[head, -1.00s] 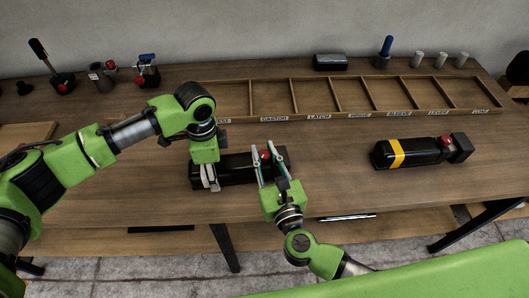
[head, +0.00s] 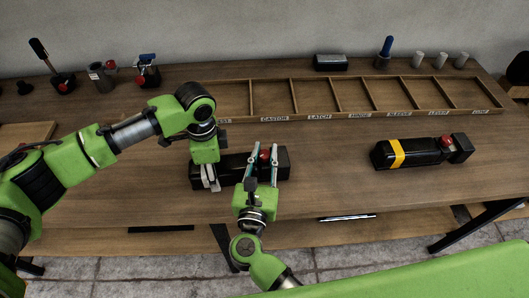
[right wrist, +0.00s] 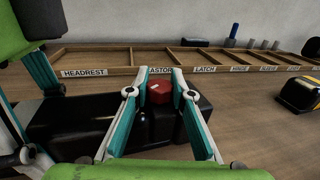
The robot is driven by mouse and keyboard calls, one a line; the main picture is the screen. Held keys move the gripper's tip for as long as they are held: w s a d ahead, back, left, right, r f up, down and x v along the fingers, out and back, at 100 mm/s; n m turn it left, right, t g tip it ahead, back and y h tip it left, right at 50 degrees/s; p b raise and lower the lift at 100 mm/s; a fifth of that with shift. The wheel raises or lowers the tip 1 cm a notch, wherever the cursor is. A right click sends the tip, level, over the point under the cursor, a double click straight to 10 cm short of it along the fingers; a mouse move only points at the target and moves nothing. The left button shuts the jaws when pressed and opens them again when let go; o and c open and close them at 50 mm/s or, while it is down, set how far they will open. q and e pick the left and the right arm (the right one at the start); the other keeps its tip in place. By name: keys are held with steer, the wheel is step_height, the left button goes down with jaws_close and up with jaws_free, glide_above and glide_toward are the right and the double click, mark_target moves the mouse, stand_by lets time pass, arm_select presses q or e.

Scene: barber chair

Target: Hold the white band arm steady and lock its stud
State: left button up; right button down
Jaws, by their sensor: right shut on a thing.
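A black barber-chair arm (head: 233,168) lies on the bench. No white band can be made out on it; the left gripper covers part of its left end. Its red stud (head: 265,155) stands near the right end and also shows in the right wrist view (right wrist: 159,92). My right gripper (head: 264,152) is shut on the red stud, one finger on each side. My left gripper (head: 209,185) is down at the arm's left end with its fingers against or around it; how tightly they close does not show.
A second black arm with a yellow band (head: 398,153) lies to the right. A labelled wooden compartment tray (head: 370,115) spans the back. Tools with red parts (head: 146,72) stand at back left. A green surface (head: 430,275) fills the lower right. The bench between the arms is clear.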

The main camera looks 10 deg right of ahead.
steer(key=c, duration=1.8)
jaws_free()
steer(key=shift+o, duration=0.2)
steer(key=v, duration=1.2)
steer(key=shift+o, duration=0.2)
steer(key=shift+w, duration=0.1)
